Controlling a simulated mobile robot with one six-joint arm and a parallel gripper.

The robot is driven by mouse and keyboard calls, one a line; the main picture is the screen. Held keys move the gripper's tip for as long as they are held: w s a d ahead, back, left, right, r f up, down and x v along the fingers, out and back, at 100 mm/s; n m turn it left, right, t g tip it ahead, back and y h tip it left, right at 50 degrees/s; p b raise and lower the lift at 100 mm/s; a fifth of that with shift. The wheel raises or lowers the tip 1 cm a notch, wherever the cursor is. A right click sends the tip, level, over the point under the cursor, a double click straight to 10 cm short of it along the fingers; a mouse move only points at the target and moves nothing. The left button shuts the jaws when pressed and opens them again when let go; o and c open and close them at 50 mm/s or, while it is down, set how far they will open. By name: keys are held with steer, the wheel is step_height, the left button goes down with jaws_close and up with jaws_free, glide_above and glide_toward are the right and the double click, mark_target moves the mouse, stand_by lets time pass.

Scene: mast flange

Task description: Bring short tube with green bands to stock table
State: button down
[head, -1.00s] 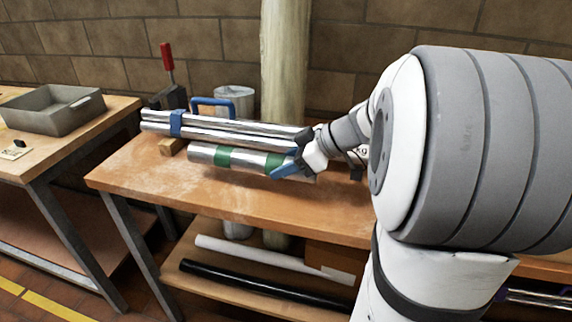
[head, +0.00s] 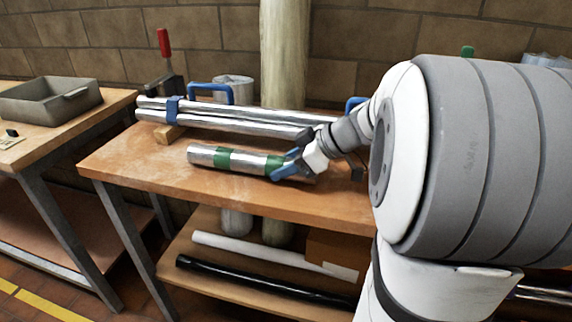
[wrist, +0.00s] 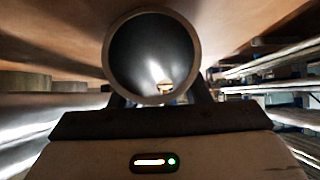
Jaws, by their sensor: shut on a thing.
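The short metal tube with green bands (head: 248,161) lies roughly level in front of the pipe bundle in the head view. My gripper (head: 287,168) is shut on it near its right end, around the right-hand green band. In the wrist view I look into the open end of the hollow tube (wrist: 132,50) between my fingers. The tube appears just above the wooden table (head: 190,185); I cannot tell the exact gap. A second wooden table (head: 60,122) stands at the left; no label shows which is the stock table.
A bundle of long pipes with blue straps (head: 225,116) rests on wooden blocks behind the tube. A red-handled clamp (head: 164,60) stands behind it. A grey tray (head: 50,105) sits on the left table. White (head: 240,250) and black (head: 235,278) pipes lie on the lower shelf.

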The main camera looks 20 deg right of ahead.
steer(key=c, duration=0.7)
jaws_free()
steer(key=shift+d, duration=0.1)
steer(key=p+v, duration=0.1)
steer(key=v, duration=0.6)
steer(key=shift+s+d+r, duration=0.15)
steer(key=shift+s+r, duration=0.05)
steer(key=shift+r, duration=0.1)
steer(key=s+a+r+m+g+h+p, duration=0.3)
steer(key=s+a+r+m+h+p, duration=0.5)
steer(key=p, duration=1.3)
steer(key=s+a+m, duration=0.2)
steer(key=s, duration=0.2)
steer(key=shift+s+a+r+m+g, duration=0.3)
steer(key=shift+s+r+m, duration=0.05)
steer(key=shift+r+m, duration=0.05)
